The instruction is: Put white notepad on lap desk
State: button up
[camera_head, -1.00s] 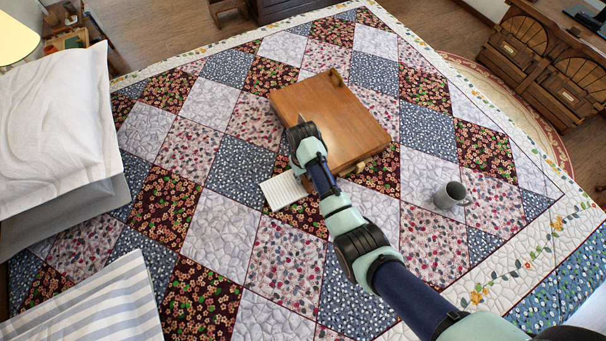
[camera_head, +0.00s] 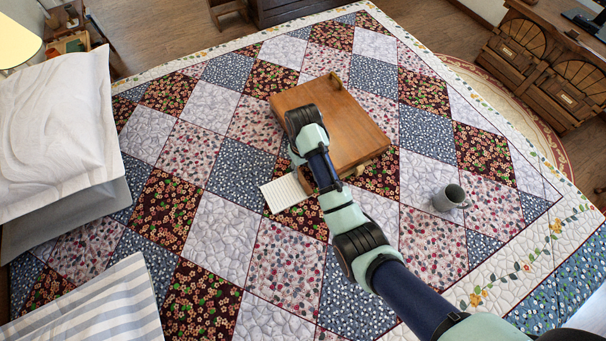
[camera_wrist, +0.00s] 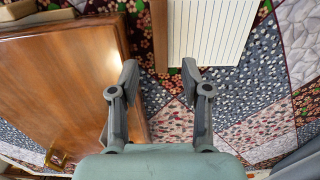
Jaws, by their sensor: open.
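The white lined notepad (camera_head: 284,193) lies on the quilt beside the lower left edge of the wooden lap desk (camera_head: 350,120). In the wrist view the notepad (camera_wrist: 212,30) is at the top, right of centre, with a brown strip along its left side. The lap desk (camera_wrist: 55,80) fills the left of that view. My gripper (camera_wrist: 159,78) is open and empty, its fingertips apart above the gap between lap desk and notepad. The right fingertip appears near the notepad's lower left corner; contact cannot be told. In the head view my wrist hides the fingers and part of the lap desk.
A grey mug (camera_head: 449,196) stands on the patchwork quilt (camera_head: 240,235) to the right. A small brown and beige item (camera_wrist: 38,17) lies by the lap desk's edge. Pillows (camera_head: 55,130) fill the left side. The quilt below the notepad is clear.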

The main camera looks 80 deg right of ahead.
notch_tip(320, 180, up, 4)
jog(key=shift+r, duration=0.2)
dwell(0.3)
jog(key=w+a+r+n+t+h, duration=0.1)
jog(key=w+a+r+n+t, duration=0.15)
jog(key=w+a, duration=0.55)
jog(key=w+a+r+n+t+h, duration=0.2)
jog(key=w+a+r+t, duration=0.15)
jog(key=w+a, duration=0.5)
jog(key=a+r+n+t+y, duration=0.1)
jog(key=a+r+t, duration=0.1)
jog(key=a+r, duration=0.3)
jog(key=a+r+n+t+y, duration=0.1)
jog(key=a+r, duration=0.3)
jog(key=a, duration=0.7)
jog(key=s+a+r+n+t+y, duration=0.1)
jog(key=a+r+n+t, duration=0.2)
jog(key=a+r, duration=0.2)
jog(key=a, duration=0.3)
jog(key=shift+a+r+t, duration=0.3)
jog(key=shift+a, duration=0.1)
jog(key=shift+o, duration=0.5)
jog(key=shift+a+r+n, duration=0.1)
jog(key=shift+n, duration=0.15)
